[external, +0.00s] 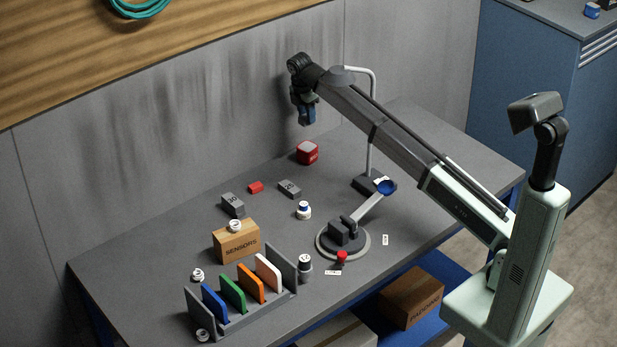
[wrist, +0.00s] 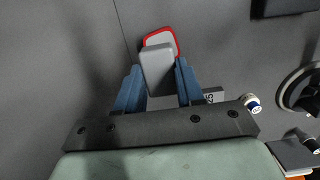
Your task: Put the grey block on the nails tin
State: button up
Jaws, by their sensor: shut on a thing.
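My gripper (external: 306,120) is raised above the far part of the table, near the back wall. In the wrist view my gripper (wrist: 157,85) is shut on a plain grey block (wrist: 156,68), which sits between the two blue fingers. In the external view the block is hidden or too small to make out. A red tin with a pale grey top (external: 307,152), likely the nails tin, stands on the table below my gripper. In the wrist view the tin (wrist: 165,37) shows just beyond the block, which partly covers it; the two look apart in height.
Grey blocks marked 30 (external: 232,205) and 25 (external: 290,189) and a small red block (external: 255,187) lie nearby. A SENSORS box (external: 237,242), a rack of coloured plates (external: 240,320) and a round-based stand (external: 342,240) are nearer. A bent pole (external: 372,130) rises right of the tin.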

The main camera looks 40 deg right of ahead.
jog(key=shift+f, duration=4.75)
jog(key=shift+f, duration=0.1)
jog(key=o, duration=1)
jog(key=shift+o, duration=0.2)
jog(key=r, duration=0.4)
jog(key=a+r, duration=0.1)
jog(key=r, duration=0.7)
jog(key=shift+a, duration=0.4)
